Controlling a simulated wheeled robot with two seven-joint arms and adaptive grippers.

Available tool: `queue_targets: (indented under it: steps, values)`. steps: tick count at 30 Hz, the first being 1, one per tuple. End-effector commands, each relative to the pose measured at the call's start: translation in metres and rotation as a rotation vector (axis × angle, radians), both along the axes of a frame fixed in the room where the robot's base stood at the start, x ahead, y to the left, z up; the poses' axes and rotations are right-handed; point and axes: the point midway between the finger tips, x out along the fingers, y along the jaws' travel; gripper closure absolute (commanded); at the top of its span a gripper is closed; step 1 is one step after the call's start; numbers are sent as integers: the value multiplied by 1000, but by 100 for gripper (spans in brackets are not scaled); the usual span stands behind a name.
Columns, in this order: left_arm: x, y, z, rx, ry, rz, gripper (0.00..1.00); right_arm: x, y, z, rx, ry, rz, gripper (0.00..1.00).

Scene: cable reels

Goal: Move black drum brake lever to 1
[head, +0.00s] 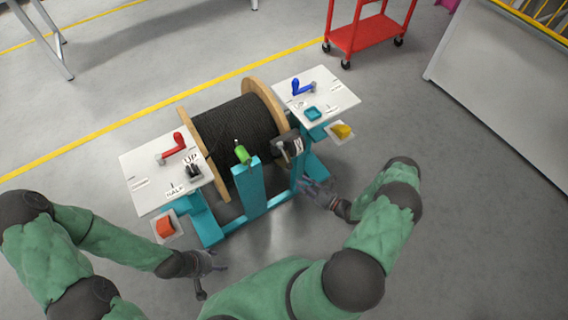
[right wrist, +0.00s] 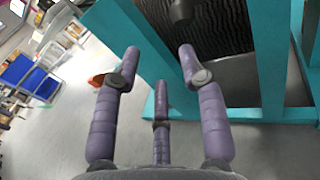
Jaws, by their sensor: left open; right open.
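The black drum (head: 232,132) is a reel of dark cable between wooden flanges, on a teal stand (head: 250,187). A lever with a green handle (head: 242,154) stands upright in front of it. A black part with a pale marking (head: 291,146) sits right of that handle; I cannot tell which one is the brake lever, nor read a 1. My right gripper (head: 318,190) is open and empty, low beside the stand's right leg; its spread fingers (right wrist: 160,85) show in the right wrist view. My left gripper (head: 208,268) is open and empty, low in front of the stand's left side.
The left white panel (head: 143,195) carries a red crank (head: 174,147), a black switch (head: 193,170) and an orange button (head: 165,227) below. The right panel (head: 338,96) carries a blue crank (head: 300,87), with a yellow knob (head: 341,130) below. Open floor lies right.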

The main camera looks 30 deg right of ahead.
Motion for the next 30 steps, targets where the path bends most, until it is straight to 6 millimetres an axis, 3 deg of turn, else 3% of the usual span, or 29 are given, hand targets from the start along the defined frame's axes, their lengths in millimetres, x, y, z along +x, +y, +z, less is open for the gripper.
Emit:
queue_targets:
  steps: [3,6,21,30]
  values:
    - [0,0,-2,0,0,0,44,-1,-25,-1,9,-36,-89,58]
    - [0,0,-3,0,0,0,44,3,-29,0,9,-45,-106,58]
    - [0,0,-27,0,0,0,44,77,0,-1,9,-44,-100,58]
    - [0,0,-33,0,0,0,44,99,8,0,9,-43,-102,58]
